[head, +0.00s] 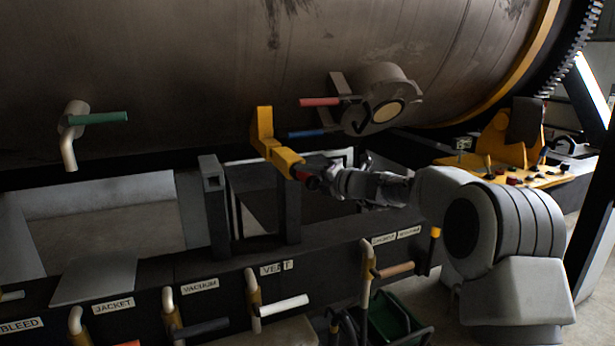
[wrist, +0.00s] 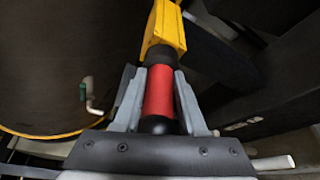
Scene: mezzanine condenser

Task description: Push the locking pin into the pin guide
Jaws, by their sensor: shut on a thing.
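The locking pin has a red grip (wrist: 158,92) with black ends. It also shows small in the head view (head: 307,179). A yellow block (wrist: 166,28) lies straight ahead of it in the wrist view, and I take it as the pin guide. In the head view it is an angled yellow bracket (head: 283,158) against the drum. My gripper (wrist: 158,105) is shut on the red grip, with one finger on each side. The pin's black front part meets the near end of the yellow block. How deep it sits is hidden.
The big drum (head: 190,75) fills the top. A red handle (head: 320,102) and a blue handle (head: 307,133) stick out just above my gripper. A dark post (head: 213,200) stands left of the bracket. Below runs a labelled dark rail (head: 230,262) with several valve handles.

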